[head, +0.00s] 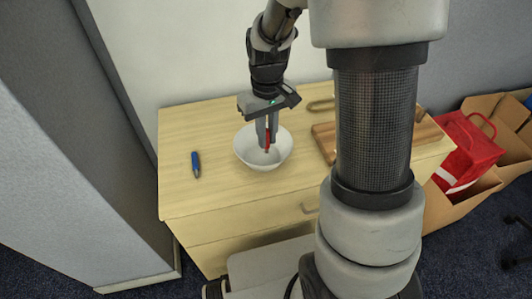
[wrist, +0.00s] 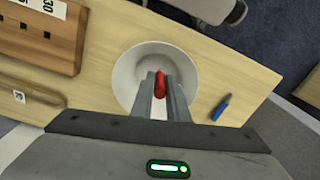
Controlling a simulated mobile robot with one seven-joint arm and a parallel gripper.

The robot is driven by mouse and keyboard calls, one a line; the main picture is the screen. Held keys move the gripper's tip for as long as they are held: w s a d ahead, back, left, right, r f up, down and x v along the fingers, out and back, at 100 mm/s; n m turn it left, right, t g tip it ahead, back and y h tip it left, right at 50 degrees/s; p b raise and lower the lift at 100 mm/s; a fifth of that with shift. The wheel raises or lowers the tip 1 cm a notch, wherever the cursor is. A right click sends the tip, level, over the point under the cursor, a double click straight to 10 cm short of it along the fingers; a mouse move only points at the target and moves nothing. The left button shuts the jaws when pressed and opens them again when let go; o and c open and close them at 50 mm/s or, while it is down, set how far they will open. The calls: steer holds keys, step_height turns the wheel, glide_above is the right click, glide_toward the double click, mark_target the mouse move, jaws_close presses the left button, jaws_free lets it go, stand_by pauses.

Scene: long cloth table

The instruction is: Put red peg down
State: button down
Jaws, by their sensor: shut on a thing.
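A red peg (head: 267,139) is held between the fingers of my gripper (head: 267,143). In the wrist view the peg (wrist: 160,84) shows red between the two grey fingertips (wrist: 161,92). A white bowl (head: 282,157) stands on the wooden cabinet top, and my fingers point down over its inside. The bowl (wrist: 126,78) surrounds the fingertips in the wrist view. Whether the peg touches the bowl's bottom I cannot tell. Part of the peg is hidden by the fingers.
A blue marker-like object (head: 195,164) lies left of the bowl on the light wooden cabinet (head: 222,196). A brown wooden block with holes (wrist: 40,32) and a wooden piece with a label (wrist: 28,98) lie on the other side. A red bag (head: 466,150) sits in a cardboard box (head: 445,204) at right.

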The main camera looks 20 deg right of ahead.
mark_target(267, 149)
steer(key=shift+f+b, duration=0.45)
steer(key=shift+f, duration=2.1)
steer(key=shift+f, duration=0.1)
steer(key=c, duration=1.7)
jaws_free()
